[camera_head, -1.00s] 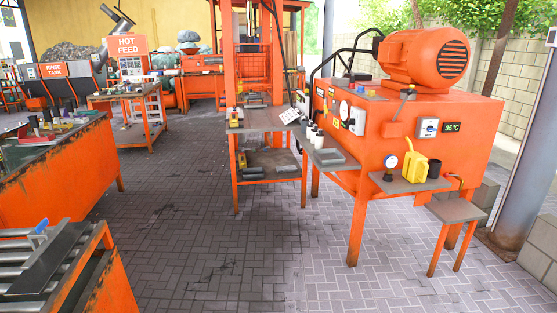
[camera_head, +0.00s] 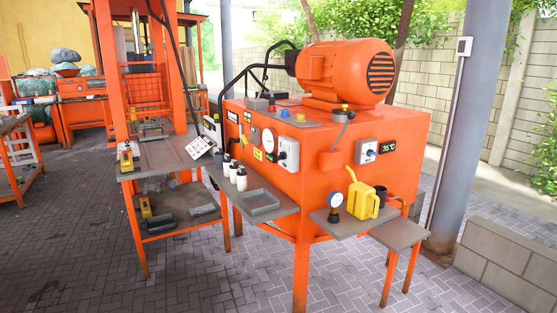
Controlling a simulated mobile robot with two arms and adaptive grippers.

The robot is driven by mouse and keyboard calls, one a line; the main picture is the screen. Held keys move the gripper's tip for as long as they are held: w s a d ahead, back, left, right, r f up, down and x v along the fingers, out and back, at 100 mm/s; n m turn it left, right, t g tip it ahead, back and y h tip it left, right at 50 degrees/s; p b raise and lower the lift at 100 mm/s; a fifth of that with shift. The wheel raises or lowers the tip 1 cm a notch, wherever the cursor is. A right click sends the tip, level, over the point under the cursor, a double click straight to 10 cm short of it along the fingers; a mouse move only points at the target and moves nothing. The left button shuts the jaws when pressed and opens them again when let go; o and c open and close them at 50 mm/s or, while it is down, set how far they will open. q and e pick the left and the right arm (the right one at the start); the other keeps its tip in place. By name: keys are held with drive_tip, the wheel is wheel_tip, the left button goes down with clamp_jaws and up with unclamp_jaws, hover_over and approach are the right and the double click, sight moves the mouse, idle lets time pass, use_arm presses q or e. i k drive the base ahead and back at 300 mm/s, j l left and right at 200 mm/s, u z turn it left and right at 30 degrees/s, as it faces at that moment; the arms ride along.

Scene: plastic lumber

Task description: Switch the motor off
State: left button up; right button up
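The orange motor (camera_head: 347,73) lies on top of a large orange machine cabinet (camera_head: 335,200) right of the middle. A grey box with a rotary knob, which looks like a switch (camera_head: 288,153), is on the cabinet's left face. Which control belongs to the motor, and how the knobs are set, I cannot tell. Neither of my grippers is in view.
A grey shelf with white bottles (camera_head: 241,177) and a tray (camera_head: 259,202) juts from the cabinet's left face. A yellow oil can (camera_head: 361,198) stands on the front shelf. An orange press frame (camera_head: 112,75) stands left, a grey post (camera_head: 462,130) right. The paved floor (camera_head: 80,250) is clear at front left.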

sight(281, 155)
drive_tip(key=i+j+z, duration=0.2)
drive_tip(key=i, duration=0.3)
drive_tip(key=i+j+z, duration=0.15)
drive_tip(key=i, duration=0.3)
